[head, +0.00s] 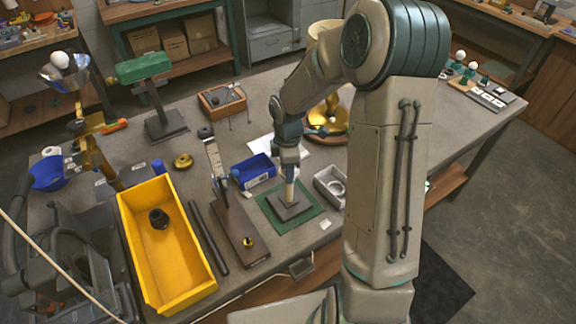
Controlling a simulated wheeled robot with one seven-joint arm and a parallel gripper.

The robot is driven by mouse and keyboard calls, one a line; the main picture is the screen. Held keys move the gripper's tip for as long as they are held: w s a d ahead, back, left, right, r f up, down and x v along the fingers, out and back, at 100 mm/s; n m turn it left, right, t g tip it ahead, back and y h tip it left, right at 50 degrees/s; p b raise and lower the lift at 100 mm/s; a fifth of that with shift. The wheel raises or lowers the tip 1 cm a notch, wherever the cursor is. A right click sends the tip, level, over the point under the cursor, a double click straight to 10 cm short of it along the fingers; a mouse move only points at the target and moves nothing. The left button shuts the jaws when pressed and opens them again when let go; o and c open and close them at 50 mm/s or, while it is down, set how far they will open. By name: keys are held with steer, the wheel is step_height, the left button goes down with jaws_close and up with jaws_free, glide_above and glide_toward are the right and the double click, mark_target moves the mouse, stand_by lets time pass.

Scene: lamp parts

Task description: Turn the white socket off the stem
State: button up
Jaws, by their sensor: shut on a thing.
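A lamp base with a dark square foot (289,208) stands upright on a green mat (313,214) near the table's front edge. A pale stem (289,190) rises from the foot. My gripper (289,172) points down over the top of the stem, in line with it. The jaws are shut on the white socket at the stem's top. The jaws hide most of the socket, so its seat on the stem cannot be seen.
A blue bin (253,171) stands left of the stem and a grey tray (331,187) right of it. A brown-based stand (232,222) and a large yellow bin (166,245) are farther left. A brass lamp (327,120) stands behind my arm.

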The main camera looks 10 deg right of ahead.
steer(key=shift+r+p, duration=0.55)
steer(key=shift+r, duration=0.25)
steer(key=shift+r, duration=0.9)
steer(key=shift+r, duration=2)
steer(key=shift+f, duration=0.1)
